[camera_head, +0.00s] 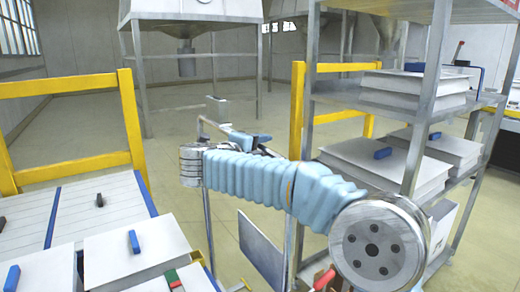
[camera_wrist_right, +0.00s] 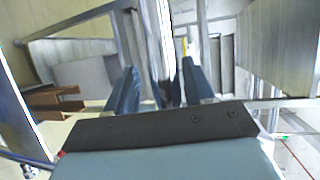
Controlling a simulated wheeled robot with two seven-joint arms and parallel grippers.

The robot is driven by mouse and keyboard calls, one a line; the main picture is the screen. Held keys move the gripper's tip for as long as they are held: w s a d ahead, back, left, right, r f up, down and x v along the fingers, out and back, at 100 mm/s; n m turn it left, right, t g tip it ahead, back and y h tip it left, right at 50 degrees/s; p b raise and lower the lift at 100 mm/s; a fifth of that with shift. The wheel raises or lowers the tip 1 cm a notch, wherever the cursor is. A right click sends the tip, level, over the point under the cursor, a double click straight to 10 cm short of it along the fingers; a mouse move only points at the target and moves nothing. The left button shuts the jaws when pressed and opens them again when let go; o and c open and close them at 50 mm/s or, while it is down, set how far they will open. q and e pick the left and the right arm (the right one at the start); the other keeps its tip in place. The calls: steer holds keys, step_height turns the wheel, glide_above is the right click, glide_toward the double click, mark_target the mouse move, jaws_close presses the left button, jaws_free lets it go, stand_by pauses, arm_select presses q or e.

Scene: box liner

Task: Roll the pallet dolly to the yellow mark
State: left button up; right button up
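My right arm reaches across the head view from the lower right, and its gripper (camera_head: 247,140) is at a thin metal upright frame (camera_head: 201,133). This frame looks like the handle of the pallet dolly, but the arm hides much of it. In the right wrist view, the two blue fingers of my right gripper (camera_wrist_right: 158,88) stand apart with a grey metal bar (camera_wrist_right: 155,40) between them. I cannot tell whether they touch it. A grey panel (camera_head: 262,248) shows below the arm. I cannot make out the yellow mark on the floor. My left gripper is not in view.
A metal shelf rack (camera_head: 420,110) with white boxes stands close on the right. A yellow rail frame (camera_head: 70,88) and a table with white boxes (camera_head: 135,253) stand at the left. A hopper on metal legs (camera_head: 138,75) is behind. Tiled floor (camera_head: 180,120) is clear between them.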

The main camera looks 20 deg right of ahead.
steer(key=shift+s+r, duration=0.1)
steer(key=shift+r, duration=0.1)
steer(key=shift+s+a, duration=0.15)
steer(key=shift+a, duration=0.1)
steer(key=b+v, duration=0.1)
steer(key=v, duration=1.2)
steer(key=shift+a, duration=0.15)
